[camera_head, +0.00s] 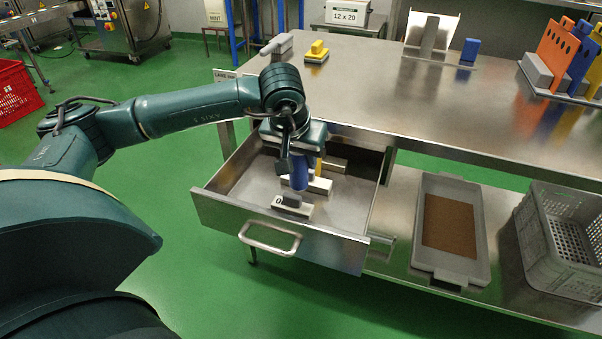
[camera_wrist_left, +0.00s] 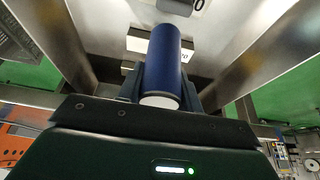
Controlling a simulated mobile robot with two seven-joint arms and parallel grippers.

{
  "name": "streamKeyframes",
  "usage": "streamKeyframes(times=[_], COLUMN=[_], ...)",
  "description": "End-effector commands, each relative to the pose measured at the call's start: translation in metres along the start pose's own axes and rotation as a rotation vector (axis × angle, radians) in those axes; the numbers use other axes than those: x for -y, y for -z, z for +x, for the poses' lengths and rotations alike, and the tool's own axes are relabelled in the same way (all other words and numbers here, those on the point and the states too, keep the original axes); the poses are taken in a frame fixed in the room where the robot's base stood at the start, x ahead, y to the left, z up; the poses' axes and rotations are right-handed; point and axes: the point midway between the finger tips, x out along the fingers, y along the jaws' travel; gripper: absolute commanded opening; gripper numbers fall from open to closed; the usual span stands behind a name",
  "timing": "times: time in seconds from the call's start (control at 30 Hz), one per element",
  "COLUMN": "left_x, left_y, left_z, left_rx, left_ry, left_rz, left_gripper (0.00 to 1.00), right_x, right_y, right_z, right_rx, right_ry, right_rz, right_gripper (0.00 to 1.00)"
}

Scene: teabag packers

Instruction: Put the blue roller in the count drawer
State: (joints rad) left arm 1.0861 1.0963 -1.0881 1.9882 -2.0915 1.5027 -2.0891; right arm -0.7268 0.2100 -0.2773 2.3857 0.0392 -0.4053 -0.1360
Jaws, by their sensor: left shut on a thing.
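My left gripper (camera_head: 298,158) is shut on the blue roller (camera_head: 299,177) and holds it inside the open count drawer (camera_head: 335,249). In the left wrist view the roller (camera_wrist_left: 164,55) is a dark blue cylinder with a pale end, between the fingers of the left gripper (camera_wrist_left: 160,88). The head view shows it pointing down among pale blocks; whether it touches the drawer floor I cannot tell. A pale block marked 0 (camera_head: 292,207) with a grey top lies near the drawer front. Another pale block (camera_head: 320,186) lies behind it. My right gripper is not in view.
The steel tabletop (camera_head: 420,95) overhangs the drawer's back. On it stand a yellow-topped block (camera_head: 317,52), a blue block (camera_head: 470,50) and a rack of coloured plates (camera_head: 560,58). A grey tray (camera_head: 478,262) and grey crate (camera_head: 560,245) sit on the lower shelf.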

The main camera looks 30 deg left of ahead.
Motion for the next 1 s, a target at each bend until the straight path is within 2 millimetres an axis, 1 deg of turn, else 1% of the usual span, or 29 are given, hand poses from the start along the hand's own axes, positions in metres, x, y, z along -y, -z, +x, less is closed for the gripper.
streamKeyframes(times=[0.03, 0.1, 0.2, 0.37, 0.6, 0.63, 0.9, 1.0], left_x=[0.001, 0.000, 0.000, 0.000, 0.000, 0.000, 0.000, 0.000], left_y=[-0.004, -0.009, -0.014, -0.015, -0.017, -0.017, -0.017, -0.017], left_z=[0.009, 0.021, 0.034, 0.036, 0.040, 0.040, 0.039, 0.039], left_rx=[0.002, 0.003, 0.001, -0.001, -0.001, 0.000, 0.001, 0.001], left_ry=[0.002, 0.001, 0.001, 0.000, 0.000, 0.000, 0.000, 0.000], left_rz=[0.000, 0.001, 0.001, 0.000, 0.000, 0.001, 0.001, 0.001], left_gripper=[0.07, 0.07, 0.07, 0.07, 0.07, 0.36, 0.57, 0.57], right_x=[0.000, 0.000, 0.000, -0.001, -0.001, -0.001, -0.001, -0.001], right_y=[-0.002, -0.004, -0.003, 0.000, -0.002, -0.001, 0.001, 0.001], right_z=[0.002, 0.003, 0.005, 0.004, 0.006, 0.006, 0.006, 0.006], right_rx=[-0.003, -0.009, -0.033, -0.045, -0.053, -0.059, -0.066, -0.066], right_ry=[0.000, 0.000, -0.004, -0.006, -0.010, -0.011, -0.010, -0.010], right_rz=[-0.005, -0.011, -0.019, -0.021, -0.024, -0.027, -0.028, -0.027], right_gripper=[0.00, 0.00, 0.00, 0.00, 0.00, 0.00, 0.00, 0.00])
